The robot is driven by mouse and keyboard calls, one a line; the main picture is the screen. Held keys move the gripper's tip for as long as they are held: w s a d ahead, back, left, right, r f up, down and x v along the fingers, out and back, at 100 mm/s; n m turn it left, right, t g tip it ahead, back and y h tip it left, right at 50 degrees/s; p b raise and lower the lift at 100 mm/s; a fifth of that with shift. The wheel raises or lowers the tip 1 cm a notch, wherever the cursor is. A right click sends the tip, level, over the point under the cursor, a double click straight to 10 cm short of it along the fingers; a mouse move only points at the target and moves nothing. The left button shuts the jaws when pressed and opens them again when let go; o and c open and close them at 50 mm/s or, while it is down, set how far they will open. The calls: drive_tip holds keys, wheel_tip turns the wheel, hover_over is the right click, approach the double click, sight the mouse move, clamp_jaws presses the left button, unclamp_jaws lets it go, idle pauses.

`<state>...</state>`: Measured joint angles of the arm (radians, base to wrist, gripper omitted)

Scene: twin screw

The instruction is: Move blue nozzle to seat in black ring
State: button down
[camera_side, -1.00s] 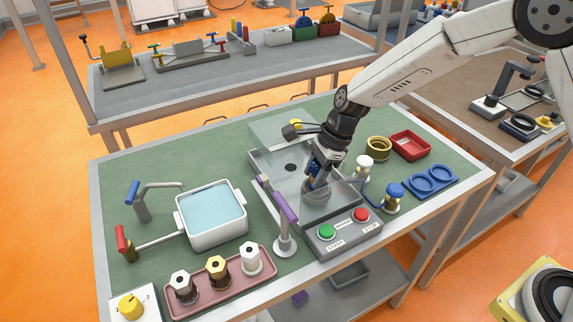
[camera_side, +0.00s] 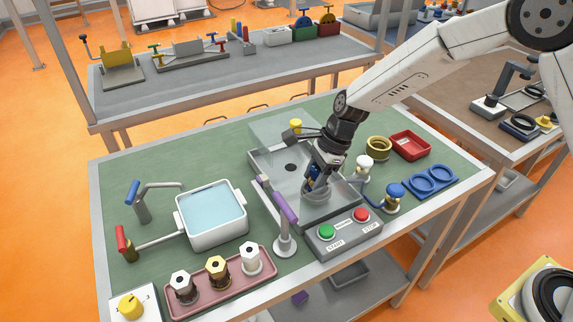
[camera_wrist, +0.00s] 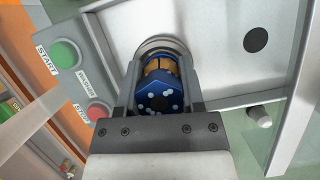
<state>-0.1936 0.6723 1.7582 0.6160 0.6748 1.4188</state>
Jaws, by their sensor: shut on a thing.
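The blue nozzle (camera_wrist: 158,92), with a gold band and pale dots on its blue end, is between the fingers of my gripper (camera_wrist: 162,85). My gripper is shut on it. In the side view the blue nozzle (camera_side: 314,172) is partly hidden by the fingers, just above a round grey socket (camera_side: 317,196) in the clear-walled metal tray. I cannot tell whether its lower end is still inside the socket. A black round spot (camera_side: 291,167) lies flat in the tray floor, left of and behind the socket. It also shows in the wrist view (camera_wrist: 256,40); I cannot tell whether it is the ring.
The metal tray (camera_side: 268,185) has raised edges and a clear panel behind. A START/STOP box (camera_side: 343,236) and a purple-handled lever (camera_side: 285,208) stand in front. Blue and white valve knobs (camera_side: 395,190) stand at the right. A water basin (camera_side: 211,210) is at the left.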

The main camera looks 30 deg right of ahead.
unclamp_jaws()
idle(0.4)
idle(0.4)
drive_tip(key=shift+r, duration=3.5)
